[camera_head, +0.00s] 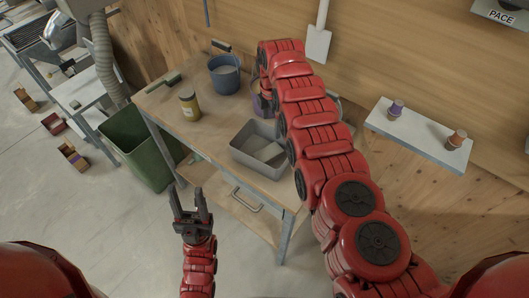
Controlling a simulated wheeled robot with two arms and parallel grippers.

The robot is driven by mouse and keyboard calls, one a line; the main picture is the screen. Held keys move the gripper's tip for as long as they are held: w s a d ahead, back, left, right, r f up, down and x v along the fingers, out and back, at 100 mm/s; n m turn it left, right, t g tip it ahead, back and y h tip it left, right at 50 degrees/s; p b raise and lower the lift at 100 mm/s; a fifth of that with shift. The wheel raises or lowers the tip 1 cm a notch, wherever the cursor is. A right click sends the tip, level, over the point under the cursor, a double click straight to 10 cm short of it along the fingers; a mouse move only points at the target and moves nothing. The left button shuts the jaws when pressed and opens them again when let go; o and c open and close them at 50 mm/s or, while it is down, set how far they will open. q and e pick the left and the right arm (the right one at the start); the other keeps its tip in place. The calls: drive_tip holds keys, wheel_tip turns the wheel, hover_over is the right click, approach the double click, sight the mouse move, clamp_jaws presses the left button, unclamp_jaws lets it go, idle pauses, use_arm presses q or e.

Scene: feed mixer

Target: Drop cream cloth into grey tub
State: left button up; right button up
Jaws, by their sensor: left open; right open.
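The grey tub (240,159) stands on the wooden workbench near its front right corner. A pale, flat piece (268,151) lies inside the tub; I cannot tell for sure whether it is the cream cloth. No other cream cloth shows. My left gripper (190,207) is open and empty, in front of the bench and lower left of the tub. My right arm reaches over the right side of the bench and past the tub to the back; its gripper is hidden behind the arm.
A green bin (140,152) stands left of the bench. A white shelf (420,139) at right holds two small cups.

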wheel_tip(320, 180, up, 17)
drive_tip(key=p, duration=0.4)
drive_tip(key=shift+f+p, duration=0.2)
drive_tip(key=shift+p, duration=0.2)
drive_tip(key=shift+f, duration=0.1)
drive_tip(key=shift+s, duration=0.1)
